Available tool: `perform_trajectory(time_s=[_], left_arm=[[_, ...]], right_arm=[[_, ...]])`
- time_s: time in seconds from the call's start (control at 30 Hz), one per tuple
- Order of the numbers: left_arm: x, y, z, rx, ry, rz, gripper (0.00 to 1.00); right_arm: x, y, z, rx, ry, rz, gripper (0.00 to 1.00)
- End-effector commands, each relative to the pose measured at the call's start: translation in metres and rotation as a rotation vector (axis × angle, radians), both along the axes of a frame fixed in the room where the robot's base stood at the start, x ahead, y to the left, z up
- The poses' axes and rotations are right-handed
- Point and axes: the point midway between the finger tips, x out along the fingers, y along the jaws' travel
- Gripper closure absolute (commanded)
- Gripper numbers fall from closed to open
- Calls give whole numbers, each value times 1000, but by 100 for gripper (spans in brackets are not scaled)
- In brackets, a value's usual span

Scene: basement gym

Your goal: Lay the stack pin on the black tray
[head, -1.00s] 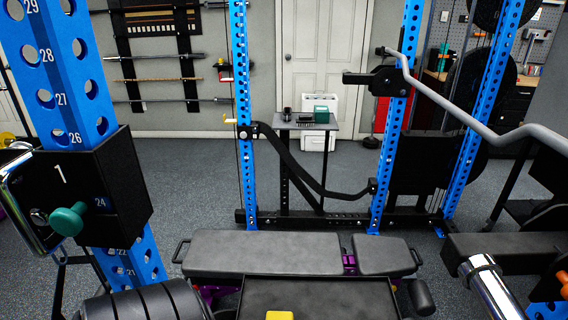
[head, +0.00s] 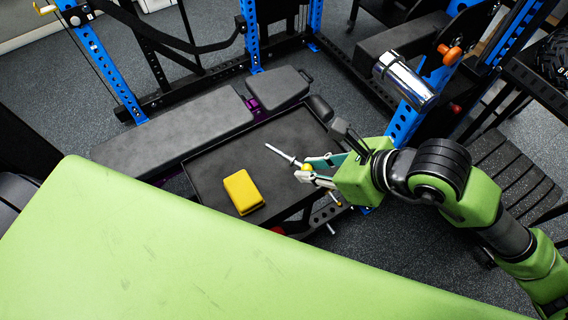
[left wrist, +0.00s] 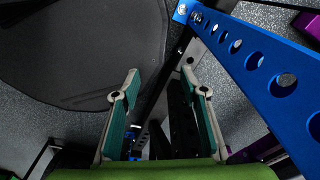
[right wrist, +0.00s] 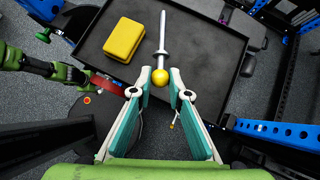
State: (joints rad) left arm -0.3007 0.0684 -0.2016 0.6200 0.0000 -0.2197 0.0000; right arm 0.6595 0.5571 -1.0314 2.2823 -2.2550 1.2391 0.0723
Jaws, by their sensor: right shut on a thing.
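The stack pin (head: 281,154) is a slim silver rod with a yellow ball knob. My right gripper (head: 318,166) is shut on it at the knob. In the right wrist view the knob sits between the fingertips (right wrist: 160,77) and the rod (right wrist: 162,38) points away over the black tray (right wrist: 205,40). The black tray also shows in the head view (head: 212,165), with a low raised rim. I cannot tell whether the rod touches its surface. My left gripper (left wrist: 160,80) is open and empty in the left wrist view, away from the tray.
A yellow block (head: 243,192) lies on the tray, left of the pin; it shows in the right wrist view too (right wrist: 124,40). A grey bench (head: 190,135) runs behind the tray. Blue rack posts (head: 105,60) stand beyond. The tray's middle and far part are clear.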

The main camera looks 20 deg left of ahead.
Motion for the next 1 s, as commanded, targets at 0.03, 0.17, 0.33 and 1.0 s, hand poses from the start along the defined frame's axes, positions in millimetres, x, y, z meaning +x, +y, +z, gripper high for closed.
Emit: perform_trajectory(time_s=[0.03,0.17,0.33,1.0], left_arm=[[1,0,-2,1,-1,-1,60],[1,4,-18,5,-2,-2,60],[1,10,-28,11,-2,-4,60],[1,11,-48,12,-1,-1,60]], right_arm=[[6,13,-6,3,0,1,100],[17,33,-35,1,1,0,100],[26,49,-55,2,-1,-1,100],[32,60,-98,2,-2,-1,100]])
